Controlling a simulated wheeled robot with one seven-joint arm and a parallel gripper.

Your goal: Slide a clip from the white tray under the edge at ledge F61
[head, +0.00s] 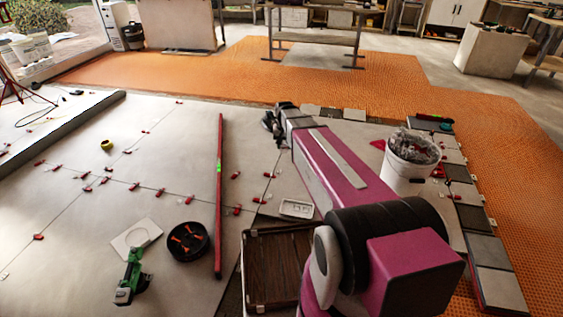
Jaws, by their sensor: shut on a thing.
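The white tray (284,213) is small and sits near the middle of the picture, left of my arm. What lies in it is too small to make out. My gripper (268,124) is at the far end of my outstretched arm, beyond the tray, low over the far part of the large grey tiles. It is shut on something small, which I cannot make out. Ledge F61 cannot be picked out, as no label is readable. Several red clips, such as one by the red level (236,175), stand along the tile joints.
The long red level (219,190) lies on the tiles left of the tray. A black bowl (177,250) with red pieces and a green tool (132,275) lie at front left. A white bucket (405,180) stands right of my arm. Orange matting (210,75) covers the floor behind.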

